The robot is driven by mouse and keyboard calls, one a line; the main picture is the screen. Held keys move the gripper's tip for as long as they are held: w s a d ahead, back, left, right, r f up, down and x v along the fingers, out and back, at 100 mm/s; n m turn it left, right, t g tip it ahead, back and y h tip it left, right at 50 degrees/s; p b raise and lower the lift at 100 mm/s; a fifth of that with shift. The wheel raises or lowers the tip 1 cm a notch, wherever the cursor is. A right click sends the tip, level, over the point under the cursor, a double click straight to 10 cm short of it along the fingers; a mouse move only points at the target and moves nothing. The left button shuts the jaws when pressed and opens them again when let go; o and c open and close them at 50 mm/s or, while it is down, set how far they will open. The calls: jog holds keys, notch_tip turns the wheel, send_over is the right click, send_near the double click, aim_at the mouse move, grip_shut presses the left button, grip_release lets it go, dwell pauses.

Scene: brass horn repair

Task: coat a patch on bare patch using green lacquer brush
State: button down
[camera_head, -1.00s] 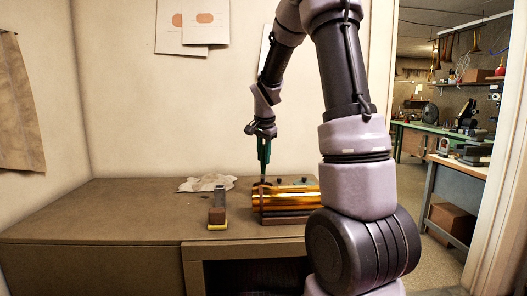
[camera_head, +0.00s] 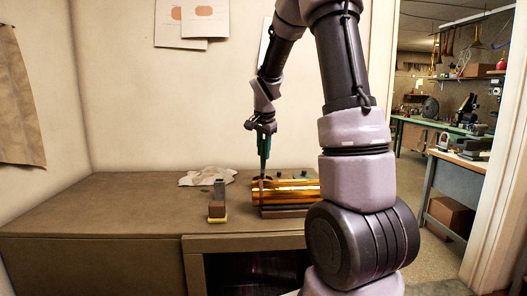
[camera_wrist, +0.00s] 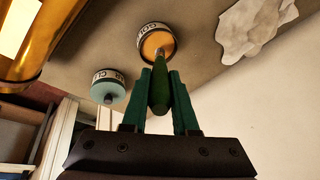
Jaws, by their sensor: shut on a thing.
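My gripper (camera_head: 264,160), with green fingers, points down over the left end of the brass horn tubes (camera_head: 292,190) on the bench. In the wrist view my gripper (camera_wrist: 160,78) is shut on a slim green-handled brush (camera_wrist: 159,98). The far end of the brush overlaps a labelled round pot with an amber top (camera_wrist: 154,42); I cannot tell whether they touch. A second labelled pot with a teal top (camera_wrist: 108,92) is left of it. Golden brass (camera_wrist: 40,35) fills the upper left.
A brown and grey block on a yellow base (camera_head: 217,207) stands left of the tubes. A crumpled pale cloth (camera_head: 206,177) lies behind it. The left of the bench (camera_head: 110,208) is clear. A wall is behind, and a doorway opens at right.

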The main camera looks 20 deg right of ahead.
jog(key=shift+f, duration=0.6)
dwell(1.1)
jog(key=shift+r, duration=0.1)
jog(key=shift+r, duration=3.6)
